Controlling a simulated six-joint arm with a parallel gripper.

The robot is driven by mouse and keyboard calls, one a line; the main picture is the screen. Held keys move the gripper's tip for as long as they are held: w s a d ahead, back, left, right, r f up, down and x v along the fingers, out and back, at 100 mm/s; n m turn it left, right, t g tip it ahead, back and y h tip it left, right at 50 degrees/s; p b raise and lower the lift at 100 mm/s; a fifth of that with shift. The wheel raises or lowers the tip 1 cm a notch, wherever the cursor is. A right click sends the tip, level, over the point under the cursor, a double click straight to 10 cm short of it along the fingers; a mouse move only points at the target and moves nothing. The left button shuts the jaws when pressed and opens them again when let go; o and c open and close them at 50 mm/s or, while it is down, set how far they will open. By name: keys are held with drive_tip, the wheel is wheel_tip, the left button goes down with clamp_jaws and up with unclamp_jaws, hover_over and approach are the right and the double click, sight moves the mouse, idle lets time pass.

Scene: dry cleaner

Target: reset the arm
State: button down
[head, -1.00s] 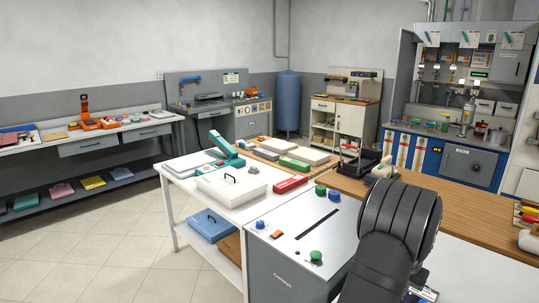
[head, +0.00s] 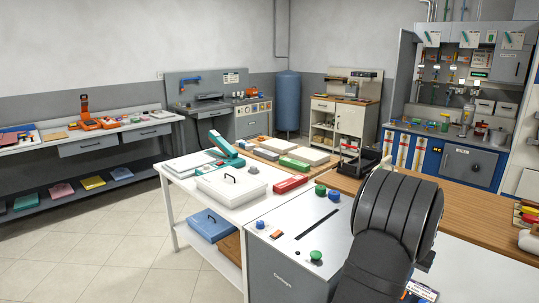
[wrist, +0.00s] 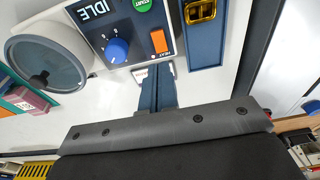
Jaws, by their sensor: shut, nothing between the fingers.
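My gripper (wrist: 157,92) shows in the wrist view with its dark fingers together and nothing between them. Its fingertips are in front of a control panel (wrist: 88,35) with an IDLE display, a blue knob (wrist: 117,50), a green START button (wrist: 143,4) and an orange switch (wrist: 159,40). I cannot tell whether they touch anything. In the head view my dark arm fills the lower right, and the fingers are hidden there.
A round glass door (wrist: 46,62) is left of the panel. In the head view a grey cabinet (head: 275,270) with coloured buttons stands beside my arm. A white table (head: 178,170) holds a lidded white box (head: 232,187). A wooden counter (head: 460,203) is behind my arm. Tiled floor (head: 120,250) is clear.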

drive_tip(key=shift+f, duration=0.1)
wheel_tip(320, 180, down, 7)
drive_tip(key=shift+r, duration=0.1)
idle(0.6)
drive_tip(key=s+r+t+y, duration=0.1)
drive_tip(key=s+r, duration=0.2)
drive_tip(key=r, duration=0.5)
drive_tip(key=s+r+t, duration=0.1)
drive_tip(key=s+r, duration=0.1)
drive_tip(key=r, duration=0.7)
drive_tip(key=x, duration=0.6)
drive_tip(key=shift+d, duration=0.3)
drive_tip(key=c, duration=2.1)
unclamp_jaws()
drive_tip(key=shift+s, duration=0.1)
